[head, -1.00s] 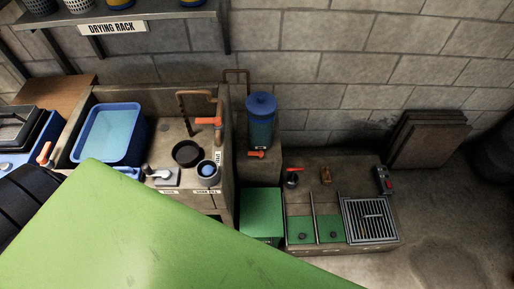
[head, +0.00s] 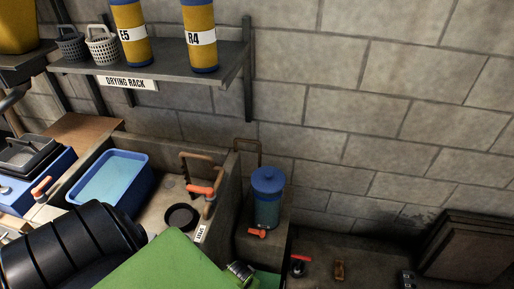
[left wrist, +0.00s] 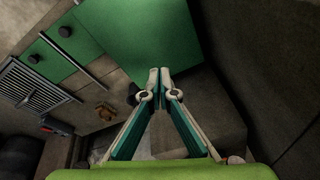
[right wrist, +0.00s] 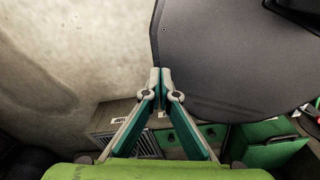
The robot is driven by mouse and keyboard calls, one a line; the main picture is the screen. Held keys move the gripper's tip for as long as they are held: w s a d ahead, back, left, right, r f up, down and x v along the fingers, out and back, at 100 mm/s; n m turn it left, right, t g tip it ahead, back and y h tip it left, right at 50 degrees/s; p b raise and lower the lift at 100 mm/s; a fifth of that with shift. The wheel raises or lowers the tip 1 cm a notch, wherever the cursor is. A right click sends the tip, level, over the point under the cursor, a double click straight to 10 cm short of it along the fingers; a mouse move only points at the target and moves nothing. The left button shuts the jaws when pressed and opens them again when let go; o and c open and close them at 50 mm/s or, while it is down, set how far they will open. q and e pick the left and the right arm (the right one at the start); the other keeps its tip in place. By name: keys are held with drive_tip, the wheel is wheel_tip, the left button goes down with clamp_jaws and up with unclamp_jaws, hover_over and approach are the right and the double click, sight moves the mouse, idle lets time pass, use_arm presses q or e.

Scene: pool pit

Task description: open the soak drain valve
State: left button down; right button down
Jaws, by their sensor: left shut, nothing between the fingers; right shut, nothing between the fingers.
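No readable label in the head view marks the soak drain valve, so I cannot tell which handle it is. An orange handle (head: 40,187) stands left of the blue basin (head: 108,180). Another orange handle (head: 200,190) is on the copper pipe at the sink's right wall. An orange tap (head: 257,233) is at the foot of the blue canister (head: 267,195). A red-handled valve (head: 298,264) sits on the low bench. My left gripper (left wrist: 158,72) is shut and empty above the low bench, near a green panel. My right gripper (right wrist: 160,73) is shut and empty. Both fingertips are hidden in the head view.
A drying rack shelf (head: 180,78) with yellow cylinders runs above the sink. A black round dish (head: 181,217) lies in the sink. Dark boards (head: 470,250) lean on the wall at right.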

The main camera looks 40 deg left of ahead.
use_arm(q)
drive_tip(key=w+a+r+n+b, duration=0.25)
drive_tip(key=w+a+r, duration=0.45)
drive_tip(key=w, duration=0.4)
wheel_tip(320, 180, up, 11)
drive_tip(key=n+t+b, duration=0.1)
drive_tip(key=n+b, duration=0.1)
drive_tip(key=b, duration=0.1)
hover_over(257, 232)
drive_tip(key=s, duration=0.2)
drive_tip(key=shift+a+r+y, duration=0.2)
drive_tip(key=shift+a+y, duration=0.2)
drive_tip(key=shift+a, duration=0.05)
drive_tip(key=b+x, duration=0.1)
drive_tip(key=x, duration=0.9)
drive_tip(key=shift+b, duration=0.4)
